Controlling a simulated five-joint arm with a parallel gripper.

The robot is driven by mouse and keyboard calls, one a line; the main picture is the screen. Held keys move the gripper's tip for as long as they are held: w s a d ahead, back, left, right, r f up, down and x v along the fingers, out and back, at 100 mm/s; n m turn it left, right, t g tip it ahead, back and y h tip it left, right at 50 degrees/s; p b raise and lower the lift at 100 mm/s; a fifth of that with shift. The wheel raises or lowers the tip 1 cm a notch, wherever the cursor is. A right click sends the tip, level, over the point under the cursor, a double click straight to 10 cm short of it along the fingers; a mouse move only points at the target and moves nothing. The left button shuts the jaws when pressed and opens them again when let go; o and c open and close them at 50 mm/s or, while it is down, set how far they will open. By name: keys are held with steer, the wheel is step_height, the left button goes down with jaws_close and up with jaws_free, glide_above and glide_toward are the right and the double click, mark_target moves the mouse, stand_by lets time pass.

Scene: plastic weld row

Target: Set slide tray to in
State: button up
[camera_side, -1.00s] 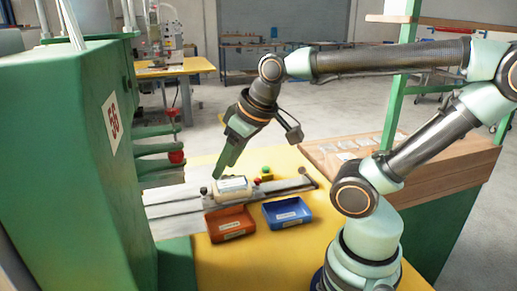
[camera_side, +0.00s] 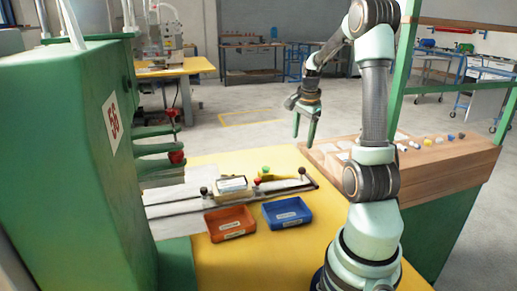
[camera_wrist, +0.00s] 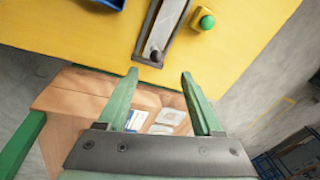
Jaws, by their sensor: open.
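The slide tray (camera_side: 233,188) is a pale block with a light label on top. It sits on the grey rails (camera_side: 190,206), between the green machine and the rail's right end. My gripper (camera_side: 304,137) is open and empty, raised above and behind the right end of the rails, apart from the tray. In the wrist view its two green fingers (camera_wrist: 159,74) are spread with nothing between them. A dark knob (camera_wrist: 155,56) on the rail end lies just beyond the fingertips in that view. The tray itself is not in the wrist view.
An orange bin (camera_side: 230,222) and a blue bin (camera_side: 287,212) stand in front of the rails. A green button (camera_wrist: 207,22) is beside the rail. A wooden bench (camera_side: 445,160) with white packets and small coloured parts is at right. The green machine (camera_side: 60,170) fills the left.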

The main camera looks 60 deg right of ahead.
steer(key=shift+m, duration=0.8)
steer(key=d+f, duration=0.1)
steer(key=f, duration=0.3)
steer(key=d+f, duration=0.1)
steer(key=f, duration=0.3)
steer(key=d+f, duration=0.1)
steer(key=f, duration=0.4)
steer(key=shift+d, duration=0.25)
jaws_close()
